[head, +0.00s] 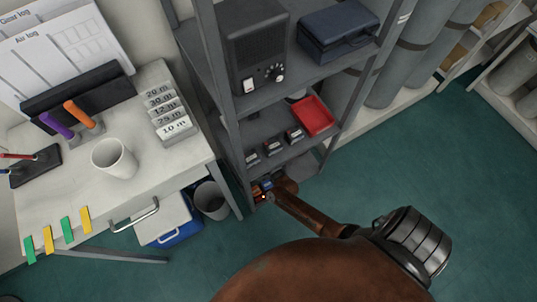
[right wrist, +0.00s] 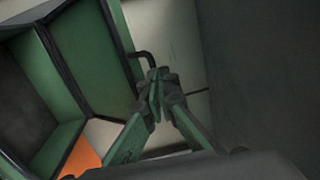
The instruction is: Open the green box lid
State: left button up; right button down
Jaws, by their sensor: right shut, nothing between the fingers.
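The green box (right wrist: 62,80) fills the left of the right wrist view. It has black edges, and its dark interior shows at the far left. A green panel with a black rim (right wrist: 92,45), which looks like the lid standing raised, is beside that opening. A black bent handle (right wrist: 145,57) sticks out from the panel's right side. My right gripper (right wrist: 160,84) is shut and empty, its fingertips right below the handle; I cannot tell whether they touch it. My left gripper is not in view.
An orange item (right wrist: 80,158) shows at the box's lower edge. A grey shelf rack (head: 205,75) holds a black radio (head: 255,50), a blue case (head: 338,28) and a red tray (head: 313,116). A desk with a white mug (head: 114,159) stands left. Green floor is free at right.

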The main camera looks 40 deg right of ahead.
jog(key=w+r, duration=0.2)
jog(key=shift+w+d, duration=0.2)
jog(key=shift+w, duration=0.2)
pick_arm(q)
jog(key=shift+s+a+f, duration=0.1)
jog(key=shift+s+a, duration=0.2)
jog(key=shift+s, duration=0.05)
pick_arm(e)
jog(key=shift+w+d+r, duration=0.1)
jog(key=shift+w+r, duration=0.05)
jog(key=shift+w, duration=0.3)
jog(key=shift+w+d+r, duration=0.1)
jog(key=shift+w+r, duration=0.05)
jog(key=shift+w, duration=0.3)
pick_arm(q)
jog(key=shift+p, duration=0.3)
